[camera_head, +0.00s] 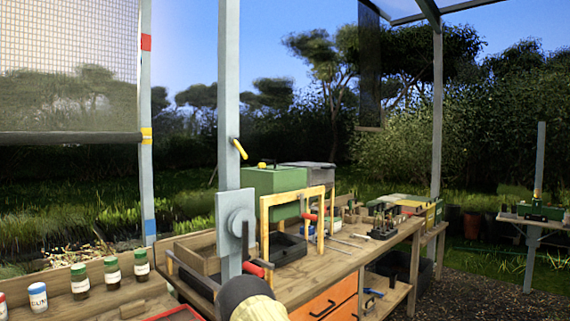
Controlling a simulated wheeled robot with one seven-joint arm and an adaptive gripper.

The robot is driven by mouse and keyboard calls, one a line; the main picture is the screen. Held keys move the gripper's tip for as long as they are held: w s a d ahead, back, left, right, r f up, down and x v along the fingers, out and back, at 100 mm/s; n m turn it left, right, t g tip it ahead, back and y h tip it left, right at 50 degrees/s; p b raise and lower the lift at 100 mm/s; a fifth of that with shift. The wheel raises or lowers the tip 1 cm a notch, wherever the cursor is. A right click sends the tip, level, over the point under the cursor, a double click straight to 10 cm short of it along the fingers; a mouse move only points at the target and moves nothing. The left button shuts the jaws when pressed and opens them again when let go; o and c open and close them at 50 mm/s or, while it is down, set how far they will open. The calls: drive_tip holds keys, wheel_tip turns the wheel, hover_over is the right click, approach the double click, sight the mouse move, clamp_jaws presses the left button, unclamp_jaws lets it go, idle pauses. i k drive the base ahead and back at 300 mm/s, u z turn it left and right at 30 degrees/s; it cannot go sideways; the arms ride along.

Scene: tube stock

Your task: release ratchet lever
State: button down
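A grey winch plate (224,215) with a round hub (240,222) is fixed to the pale upright post (229,90) near the middle. A dark crank arm hangs from the hub, and a red handle (252,269) shows at its lower end. A short yellow lever (240,149) sticks out from the post higher up, tilted down to the right. I cannot tell for sure which of these is the ratchet lever. A dark and cream rounded part at the bottom centre seems to be my arm, just below the red handle. No gripper fingers show.
A wooden bench (350,258) with orange drawers (325,305) runs back to the right. Several capped jars (80,281) line the lower left. A mesh screen (70,65) hangs at upper left.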

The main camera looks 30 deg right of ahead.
sight(234, 140)
drive_tip(key=z, duration=0.75)
